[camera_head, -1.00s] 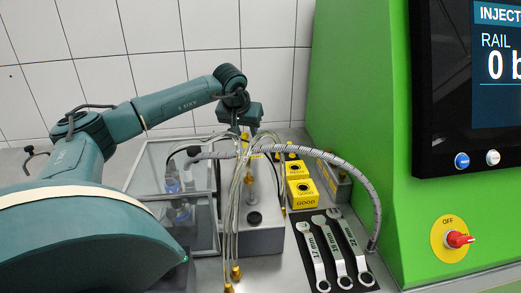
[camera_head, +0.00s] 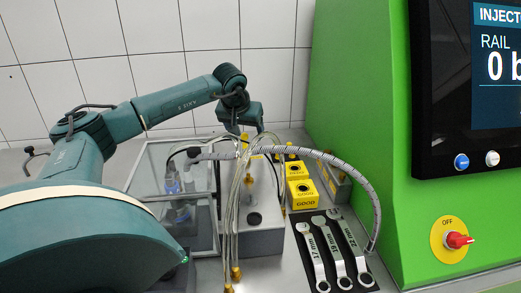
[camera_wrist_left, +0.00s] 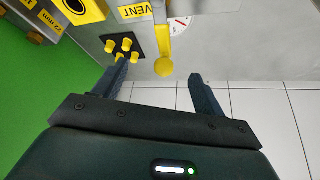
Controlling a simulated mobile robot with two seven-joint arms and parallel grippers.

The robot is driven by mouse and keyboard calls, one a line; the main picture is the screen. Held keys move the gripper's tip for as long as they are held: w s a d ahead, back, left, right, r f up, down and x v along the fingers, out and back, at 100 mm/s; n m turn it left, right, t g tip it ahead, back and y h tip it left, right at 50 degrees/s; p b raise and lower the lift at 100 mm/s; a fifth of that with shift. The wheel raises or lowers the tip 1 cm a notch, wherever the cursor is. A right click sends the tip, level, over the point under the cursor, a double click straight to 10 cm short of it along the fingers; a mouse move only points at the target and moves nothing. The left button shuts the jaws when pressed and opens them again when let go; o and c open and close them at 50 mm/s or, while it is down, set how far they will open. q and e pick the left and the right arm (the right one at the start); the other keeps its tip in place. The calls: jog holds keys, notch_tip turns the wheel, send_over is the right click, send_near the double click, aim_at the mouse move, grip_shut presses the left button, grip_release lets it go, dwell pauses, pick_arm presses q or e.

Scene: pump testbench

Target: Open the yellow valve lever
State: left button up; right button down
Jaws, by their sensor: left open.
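The yellow valve lever (camera_wrist_left: 161,40) shows in the left wrist view, with a round knob at its near end, beside a "VENT" label and a dial on a grey block. My left gripper (camera_wrist_left: 157,72) is open; its two dark fingers stand on either side of the knob, apart from it. The left finger is close to the yellow knobs on a black plate. In the head view my left gripper (camera_head: 240,126) is behind the hoses, and its fingertips are mostly hidden. My right gripper is in neither view.
Thin hoses (camera_head: 236,200) and a thick braided hose (camera_head: 345,168) arch in front of the grey block (camera_head: 262,240). Yellow "GOOD" boxes (camera_head: 301,193) and several wrenches (camera_head: 338,252) are to the right. A clear case (camera_head: 150,165) stands left, a green cabinet (camera_head: 365,60) right.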

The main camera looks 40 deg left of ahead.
aim_at(245, 134)
pick_arm(q)
jog(key=shift+r+p, duration=2.5)
jog(key=shift+r, duration=0.45)
jog(key=shift+f, duration=0.1)
